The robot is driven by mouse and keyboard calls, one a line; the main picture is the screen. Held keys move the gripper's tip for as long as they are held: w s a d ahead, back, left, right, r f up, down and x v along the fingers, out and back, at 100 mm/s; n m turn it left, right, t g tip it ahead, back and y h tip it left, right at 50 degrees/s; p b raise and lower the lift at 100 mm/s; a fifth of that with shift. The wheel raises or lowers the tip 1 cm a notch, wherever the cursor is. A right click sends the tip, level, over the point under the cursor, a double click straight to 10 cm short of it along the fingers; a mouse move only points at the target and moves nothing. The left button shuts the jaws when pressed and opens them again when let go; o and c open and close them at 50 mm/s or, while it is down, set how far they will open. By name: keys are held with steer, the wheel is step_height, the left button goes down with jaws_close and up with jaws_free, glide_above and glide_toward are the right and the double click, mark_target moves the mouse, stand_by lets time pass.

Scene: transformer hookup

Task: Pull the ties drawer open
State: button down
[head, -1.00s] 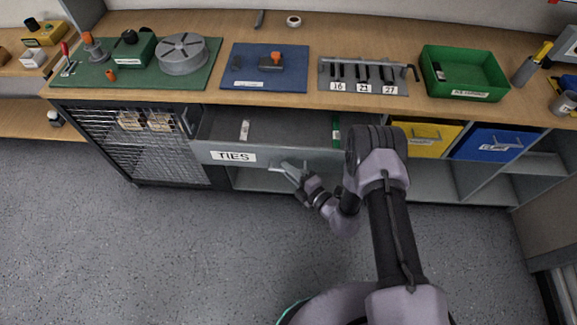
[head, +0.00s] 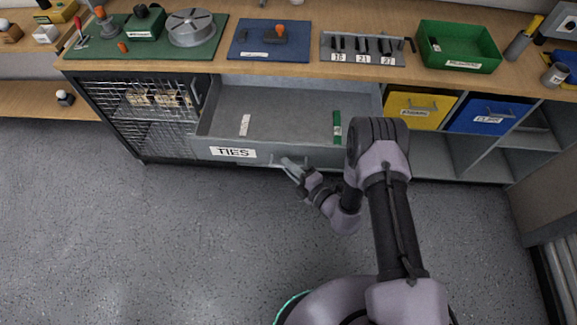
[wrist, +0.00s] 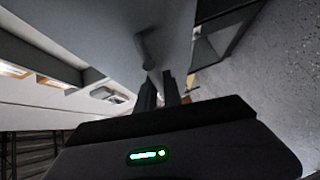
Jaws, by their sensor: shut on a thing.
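The ties drawer (head: 262,153) is a grey drawer under the workbench, pulled well out, with a white label reading TIES (head: 233,152) on its front. Inside it a white strip (head: 244,125) lies to the left and a green strip (head: 337,127) to the right. My gripper (head: 290,166) is at the drawer's front and shut on its handle (head: 276,162). The wrist view shows my two dark fingers (wrist: 163,88) close against the grey drawer front (wrist: 120,35); the grip itself is partly hidden.
A mesh-door cabinet (head: 150,115) stands left of the drawer. Yellow (head: 415,110) and blue (head: 488,117) bins sit in cubbies to the right. The wooden bench top (head: 310,70) carries mats and a green tray (head: 458,46). The floor in front (head: 180,240) is clear.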

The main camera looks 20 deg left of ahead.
steer(key=c, duration=1.5)
jaws_free()
steer(key=p+v, duration=0.4)
steer(key=v, duration=1.3)
steer(key=shift+s+d, duration=0.1)
steer(key=shift+d, duration=0.1)
